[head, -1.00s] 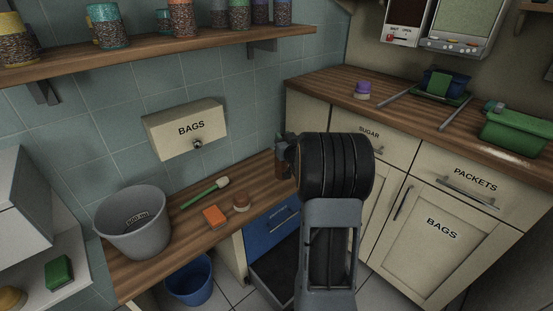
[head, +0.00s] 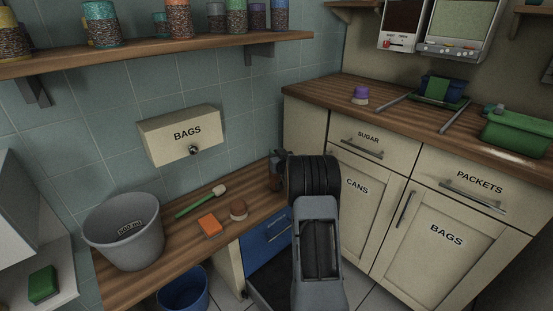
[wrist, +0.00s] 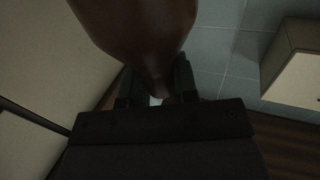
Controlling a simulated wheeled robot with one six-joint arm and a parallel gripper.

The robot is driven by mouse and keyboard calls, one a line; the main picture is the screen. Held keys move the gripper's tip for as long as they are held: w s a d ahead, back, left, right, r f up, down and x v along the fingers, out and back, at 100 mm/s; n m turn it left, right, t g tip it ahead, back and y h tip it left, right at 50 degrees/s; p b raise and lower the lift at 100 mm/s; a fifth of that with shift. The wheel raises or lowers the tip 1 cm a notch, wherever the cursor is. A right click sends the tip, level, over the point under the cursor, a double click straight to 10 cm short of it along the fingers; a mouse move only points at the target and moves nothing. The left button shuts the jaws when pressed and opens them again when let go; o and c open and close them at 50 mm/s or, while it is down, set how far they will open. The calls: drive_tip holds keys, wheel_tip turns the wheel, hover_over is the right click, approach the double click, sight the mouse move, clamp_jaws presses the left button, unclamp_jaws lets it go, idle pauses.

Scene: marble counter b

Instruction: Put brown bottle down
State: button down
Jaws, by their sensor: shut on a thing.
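The brown bottle (wrist: 138,25) fills the top middle of the wrist view. Its narrow neck lies between the fingers of my gripper (wrist: 156,88), which is shut on it. In the head view my gripper (head: 277,168) is at the far right end of the wooden counter (head: 155,248), near the corner with the cabinets. My dark wrist covers most of it there, and little of the bottle shows. I cannot tell whether the bottle's base touches the counter.
The higher cabinet counter (head: 330,93) rises at right.

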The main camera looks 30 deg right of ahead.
drive_tip(key=shift+f, duration=0.7)
drive_tip(key=shift+f+b, duration=0.15)
drive_tip(key=shift+b, duration=0.15)
drive_tip(key=c, duration=0.9)
unclamp_jaws()
